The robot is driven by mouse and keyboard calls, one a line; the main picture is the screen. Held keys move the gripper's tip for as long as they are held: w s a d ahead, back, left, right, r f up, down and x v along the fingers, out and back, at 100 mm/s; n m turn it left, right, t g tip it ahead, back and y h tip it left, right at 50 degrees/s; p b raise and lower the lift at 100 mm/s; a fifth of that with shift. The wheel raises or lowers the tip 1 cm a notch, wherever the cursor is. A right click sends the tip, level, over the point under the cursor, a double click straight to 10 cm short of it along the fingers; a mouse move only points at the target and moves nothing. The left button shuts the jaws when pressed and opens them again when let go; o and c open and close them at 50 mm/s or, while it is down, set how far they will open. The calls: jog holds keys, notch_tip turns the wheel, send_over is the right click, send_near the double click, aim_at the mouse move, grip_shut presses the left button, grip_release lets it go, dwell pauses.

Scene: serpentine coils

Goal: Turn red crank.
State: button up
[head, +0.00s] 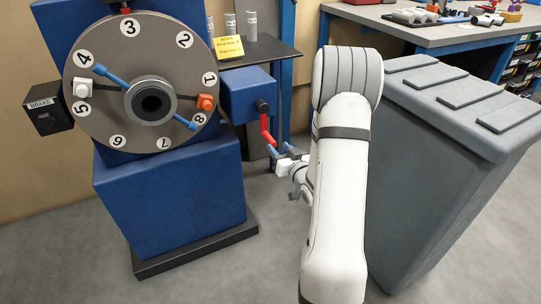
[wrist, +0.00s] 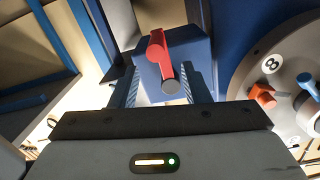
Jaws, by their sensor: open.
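The red crank (head: 266,128) sticks out from the right side of a blue box (head: 247,95) beside the numbered wheel. Its arm hangs down from the dark shaft in the head view. My gripper (head: 279,150) is at the crank's lower end.
A grey numbered wheel (head: 116,58) carries blue rods, a white block and an orange block (head: 206,102). A black BRAKE box (head: 46,108) sits at its left. A large grey bin (head: 440,110) stands close right of my arm. A workbench (head: 440,34) is behind.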

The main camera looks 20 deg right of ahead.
aim_at(271, 140)
jog(key=shift+s+d+f, duration=0.1)
jog(key=shift+d+f, duration=0.05)
jog(key=shift+f, duration=0.6)
jog(key=shift+t, duration=0.3)
jog(key=w+b, duration=0.1)
jog(key=w, duration=0.6)
jog(key=shift+w+b, duration=0.3)
jog(key=shift+c, duration=0.5)
grip_shut()
